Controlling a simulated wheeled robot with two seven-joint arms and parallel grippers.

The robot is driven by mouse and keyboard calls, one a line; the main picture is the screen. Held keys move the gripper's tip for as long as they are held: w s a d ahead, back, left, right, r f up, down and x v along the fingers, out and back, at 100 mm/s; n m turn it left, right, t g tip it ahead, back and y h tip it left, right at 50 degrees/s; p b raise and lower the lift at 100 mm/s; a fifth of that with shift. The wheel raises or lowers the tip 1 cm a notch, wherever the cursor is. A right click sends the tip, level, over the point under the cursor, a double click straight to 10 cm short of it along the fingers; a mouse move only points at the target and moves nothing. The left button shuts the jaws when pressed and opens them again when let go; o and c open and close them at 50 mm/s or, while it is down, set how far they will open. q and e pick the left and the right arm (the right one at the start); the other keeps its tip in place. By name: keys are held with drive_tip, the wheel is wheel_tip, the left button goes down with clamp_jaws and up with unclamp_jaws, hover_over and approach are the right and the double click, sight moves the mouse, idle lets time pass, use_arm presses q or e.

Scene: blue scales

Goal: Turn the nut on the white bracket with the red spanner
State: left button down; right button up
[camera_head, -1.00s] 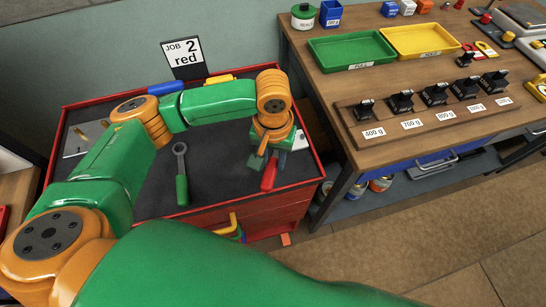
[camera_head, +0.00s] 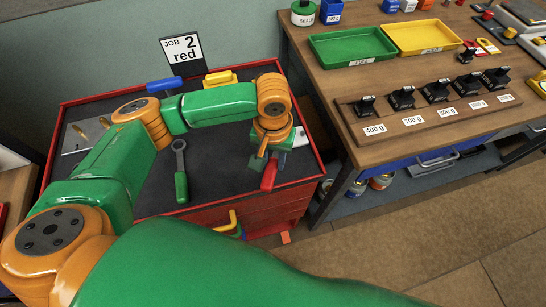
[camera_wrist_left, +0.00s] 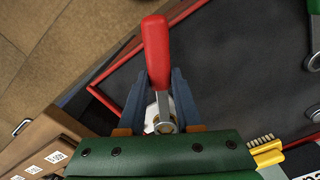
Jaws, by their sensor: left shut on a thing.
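The red spanner (camera_head: 268,178) is at the right front of the red-rimmed dark worktop (camera_head: 222,165). My left gripper (camera_head: 274,160) is shut on it, pointing down. In the left wrist view its red handle (camera_wrist_left: 156,48) sticks out beyond the two blue-grey fingers, and its metal end (camera_wrist_left: 165,124) lies between them. The white bracket (camera_head: 299,138) shows partly behind my gripper, near the right rim. The nut is mostly hidden, and I cannot tell how the spanner sits on it. My right gripper is out of view.
A green-handled spanner (camera_head: 181,186) lies left of my gripper. A blue-handled tool (camera_head: 163,86) and a yellow one (camera_head: 220,78) lie at the back. A sign (camera_head: 182,50) reads "JOB 2 red". A wooden bench (camera_head: 370,85) with trays and weights stands right.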

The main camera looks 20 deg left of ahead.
use_arm(q)
drive_tip(key=shift+f, duration=0.25)
drive_tip(key=shift+r, duration=0.1)
drive_tip(key=shift+a+p, duration=0.2)
drive_tip(key=shift+p, duration=0.15)
drive_tip(key=shift+a+m+p, duration=0.5)
drive_tip(key=shift+m+p, duration=0.05)
drive_tip(key=shift+m, duration=0.25)
drive_tip(key=shift+a, duration=0.15)
